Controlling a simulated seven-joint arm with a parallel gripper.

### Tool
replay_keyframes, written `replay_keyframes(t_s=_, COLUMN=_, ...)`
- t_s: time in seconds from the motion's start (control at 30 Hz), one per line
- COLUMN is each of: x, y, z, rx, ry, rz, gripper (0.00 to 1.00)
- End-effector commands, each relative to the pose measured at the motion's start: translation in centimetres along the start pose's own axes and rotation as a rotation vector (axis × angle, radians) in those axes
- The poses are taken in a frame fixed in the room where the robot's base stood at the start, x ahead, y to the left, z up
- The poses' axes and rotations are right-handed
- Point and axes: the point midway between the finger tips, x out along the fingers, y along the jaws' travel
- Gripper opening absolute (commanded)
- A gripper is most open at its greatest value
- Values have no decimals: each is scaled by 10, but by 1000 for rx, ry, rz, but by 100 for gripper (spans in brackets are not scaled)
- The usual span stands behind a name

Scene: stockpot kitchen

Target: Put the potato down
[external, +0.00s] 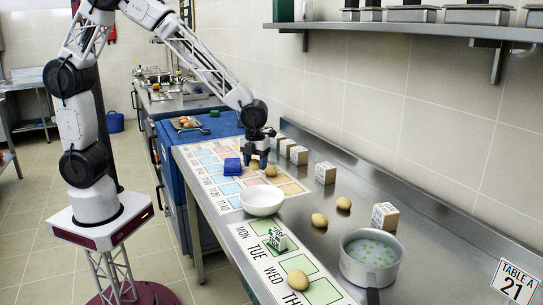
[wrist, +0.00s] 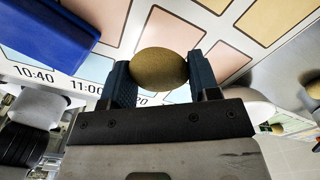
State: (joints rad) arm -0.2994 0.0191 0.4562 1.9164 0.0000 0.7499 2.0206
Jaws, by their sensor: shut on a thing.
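My gripper (external: 260,156) is low over the far part of the printed time chart (external: 222,187) on the steel table. In the wrist view its two blue fingers (wrist: 160,80) are shut on a brown potato (wrist: 158,68), one on each side. The potato is over the chart's coloured boxes; I cannot tell whether it touches the sheet. In the external view, a potato (external: 271,171) shows just right of the fingers. More potatoes lie nearer the camera: two on bare steel (external: 319,220) (external: 343,203) and one on the weekday chart (external: 298,280).
A blue block (external: 232,166) lies left of my gripper, also in the wrist view (wrist: 45,35). A white bowl (external: 262,203) stands nearer the camera. A pot (external: 371,258) stands at the front right.

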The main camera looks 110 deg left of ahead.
Motion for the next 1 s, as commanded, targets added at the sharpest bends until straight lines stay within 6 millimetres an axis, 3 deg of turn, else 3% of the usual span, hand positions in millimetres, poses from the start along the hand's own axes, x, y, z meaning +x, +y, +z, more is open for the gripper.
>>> replay_keyframes(t_s=0.5, x=-5, y=110, z=60, rx=-501, ry=0, rz=-1, gripper=32)
replay_keyframes(t_s=1.0, x=-3, y=218, z=92, rx=-997, ry=0, rz=-1, gripper=32)
